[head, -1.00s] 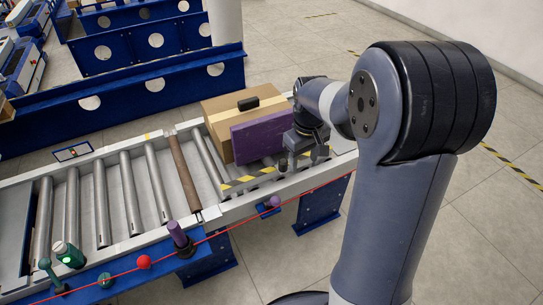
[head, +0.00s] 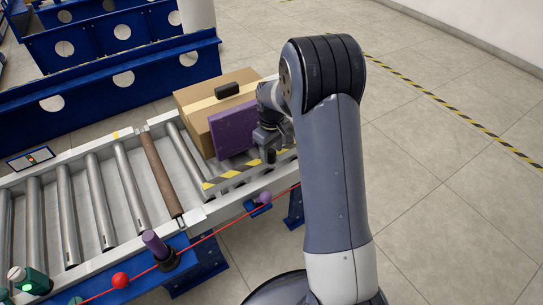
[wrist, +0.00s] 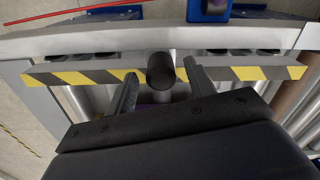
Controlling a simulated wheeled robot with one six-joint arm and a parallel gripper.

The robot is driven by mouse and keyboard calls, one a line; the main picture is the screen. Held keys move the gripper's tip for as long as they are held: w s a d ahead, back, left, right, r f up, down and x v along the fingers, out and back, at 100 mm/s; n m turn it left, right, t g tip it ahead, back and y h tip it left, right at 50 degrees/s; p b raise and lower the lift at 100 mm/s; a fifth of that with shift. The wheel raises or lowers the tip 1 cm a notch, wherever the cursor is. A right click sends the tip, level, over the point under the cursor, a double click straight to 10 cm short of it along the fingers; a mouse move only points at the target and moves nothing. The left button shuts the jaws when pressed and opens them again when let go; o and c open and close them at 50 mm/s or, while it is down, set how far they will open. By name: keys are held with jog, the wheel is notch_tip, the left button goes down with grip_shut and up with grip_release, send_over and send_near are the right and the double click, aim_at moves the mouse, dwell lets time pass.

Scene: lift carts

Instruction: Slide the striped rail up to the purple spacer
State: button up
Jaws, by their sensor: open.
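The striped rail (head: 222,178) is a yellow-and-black bar along the near side of the roller conveyor. It runs across the wrist view (wrist: 70,78), with a round black knob (wrist: 161,70) at its middle. The purple spacer (head: 233,141) is an upright slab against the near face of a cardboard box, a little behind the rail, with a gap between them. My gripper (head: 270,154) is at the rail, its right part hidden by my arm in the head view. In the wrist view its open fingers (wrist: 160,86) stand on either side of the knob, with visible gaps.
The cardboard box (head: 192,108) carries a black block (head: 227,90) on top. A purple-topped post (head: 155,243) and a red ball (head: 120,281) stand along the near edge, by a thin red line. Bare rollers lie left; open floor lies right.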

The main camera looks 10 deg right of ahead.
jog(key=shift+f, duration=0.95)
jog(key=shift+c, duration=0.2)
grip_shut()
